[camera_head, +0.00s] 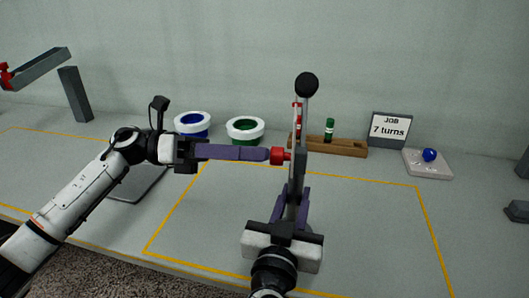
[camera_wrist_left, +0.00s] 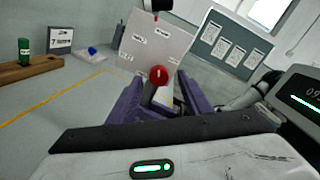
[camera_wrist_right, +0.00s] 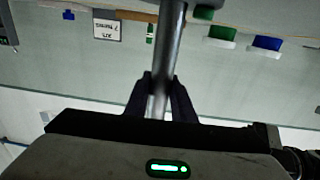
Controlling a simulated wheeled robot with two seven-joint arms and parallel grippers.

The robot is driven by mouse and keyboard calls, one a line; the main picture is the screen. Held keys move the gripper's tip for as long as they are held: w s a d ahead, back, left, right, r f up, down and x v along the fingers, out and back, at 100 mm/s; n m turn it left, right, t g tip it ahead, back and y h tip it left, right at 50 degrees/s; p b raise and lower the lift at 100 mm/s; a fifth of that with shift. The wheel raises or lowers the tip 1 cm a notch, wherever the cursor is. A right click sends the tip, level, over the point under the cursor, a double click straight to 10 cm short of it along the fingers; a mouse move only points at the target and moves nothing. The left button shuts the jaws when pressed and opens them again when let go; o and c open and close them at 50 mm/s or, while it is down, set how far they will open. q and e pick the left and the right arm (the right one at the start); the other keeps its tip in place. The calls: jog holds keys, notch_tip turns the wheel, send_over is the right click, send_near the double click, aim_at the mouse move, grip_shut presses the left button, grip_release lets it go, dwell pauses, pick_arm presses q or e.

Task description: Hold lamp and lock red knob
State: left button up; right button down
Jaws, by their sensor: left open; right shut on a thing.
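A thin upright stand, seen nearly edge-on, has a grey post (camera_head: 305,120) and a black ball (camera_head: 307,85) on top. I cannot tell for sure that it is the lamp. My right gripper (camera_head: 293,193) is shut on its grey lower part; the right wrist view shows the metal post (camera_wrist_right: 167,60) between the fingers. A red knob (camera_head: 281,155) sticks out from the stand's left side. My left gripper (camera_head: 268,153) is open, its purple fingertips right at the knob. In the left wrist view the red knob (camera_wrist_left: 158,75) appears between the fingers, before a pale labelled panel (camera_wrist_left: 155,42); contact is unclear.
A "7 turns" sign (camera_head: 390,128) and a pad with a blue knob (camera_head: 429,155) stand right. The yellow-outlined table area is mostly clear.

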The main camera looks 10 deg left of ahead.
pick_arm(q)
jog(key=s+a, duration=0.1)
jog(key=a, duration=0.8)
pick_arm(e)
jog(key=shift+f, duration=0.5)
jog(key=c, duration=1.4)
grip_release()
jog(key=shift+r, duration=0.25)
